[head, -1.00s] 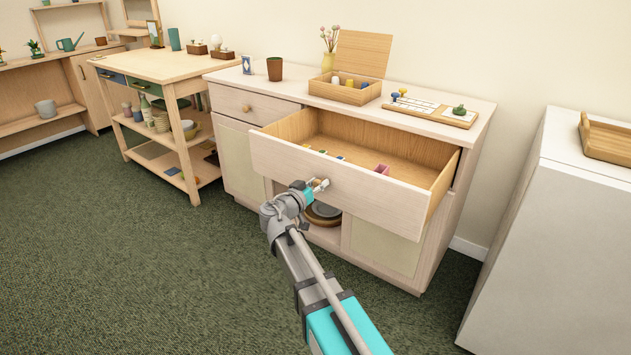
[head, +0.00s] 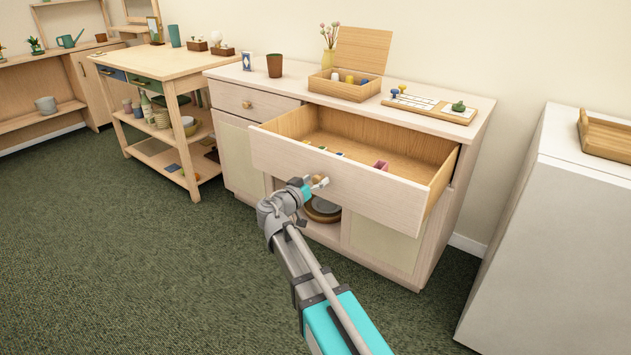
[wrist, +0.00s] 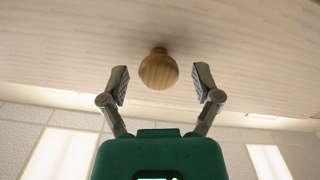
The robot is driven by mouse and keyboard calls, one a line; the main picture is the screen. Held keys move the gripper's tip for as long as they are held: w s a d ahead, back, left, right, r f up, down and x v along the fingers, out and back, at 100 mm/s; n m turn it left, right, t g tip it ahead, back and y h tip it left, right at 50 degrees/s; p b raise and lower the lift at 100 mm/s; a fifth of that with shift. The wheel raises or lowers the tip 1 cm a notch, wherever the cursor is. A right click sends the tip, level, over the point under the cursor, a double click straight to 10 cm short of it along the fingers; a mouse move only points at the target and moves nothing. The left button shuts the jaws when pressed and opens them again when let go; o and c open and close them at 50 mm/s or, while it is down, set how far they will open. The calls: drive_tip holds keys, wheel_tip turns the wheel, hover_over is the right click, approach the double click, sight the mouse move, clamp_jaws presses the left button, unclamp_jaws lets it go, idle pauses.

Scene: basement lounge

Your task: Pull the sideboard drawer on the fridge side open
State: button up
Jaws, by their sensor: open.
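The sideboard (head: 233,155) stands against the wall. Its wide drawer (head: 345,184), on the side toward the fridge, is pulled well out, and its inside shows a few small coloured items. My gripper (head: 318,182) is at the drawer front. In the wrist view the round wooden knob (wrist: 158,70) sits between the two open fingers of my gripper (wrist: 162,86), with a gap on each side. The fingers do not touch the knob. The smaller left drawer (head: 250,104) is shut.
The white fridge (head: 545,230) stands at the right with a wooden tray (head: 607,136) on top. A open wooden box (head: 340,90) and a game board (head: 430,108) are on the sideboard. A wooden trolley (head: 178,110) stands left. The green carpet in front is clear.

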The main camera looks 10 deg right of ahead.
drive_tip(key=v, duration=1.2)
drive_tip(key=shift+a, duration=0.1)
idle(0.4)
drive_tip(key=s+d+f+n+g+y, duration=0.1)
drive_tip(key=s+d+f+g+y, duration=0.3)
drive_tip(key=d+f, duration=0.35)
drive_tip(key=s+d+f+n+g+y, duration=0.1)
drive_tip(key=s+d+f+g, duration=0.4)
drive_tip(key=d+f+g, duration=0.3)
drive_tip(key=s+d+f+n+g+y, duration=0.1)
drive_tip(key=s+f+n+y, duration=0.2)
drive_tip(key=s+y, duration=0.35)
wheel_tip(320, 180, up, 39)
drive_tip(key=p, duration=3.8)
drive_tip(key=shift+f+p, duration=0.2)
drive_tip(key=shift+p, duration=0.15)
